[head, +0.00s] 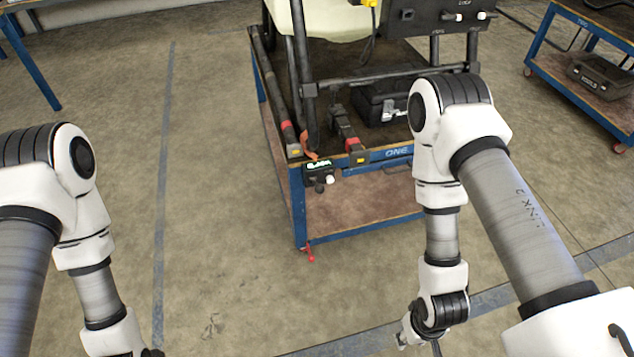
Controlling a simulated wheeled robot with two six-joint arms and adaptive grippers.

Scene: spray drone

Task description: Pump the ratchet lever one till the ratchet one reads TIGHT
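A dark box with a small lit green display (318,164) sits at the front left corner of the blue cart marked ONE (397,153). Its text is too small to read surely. Dark strap or bar pieces with red bands (353,146) lie at the cart's front edge beside it, with an orange piece near the corner. I cannot tell which part is the ratchet lever. My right gripper (418,334) hangs low at the bottom, right of the cart's front corner and apart from it. My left gripper (150,352) is almost wholly cut off by the bottom edge.
The cart carries a black frame, a pale tank (335,20) and a black case (386,102). Another blue cart (580,60) with a black case stands at the right. Floor left of the cart is clear.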

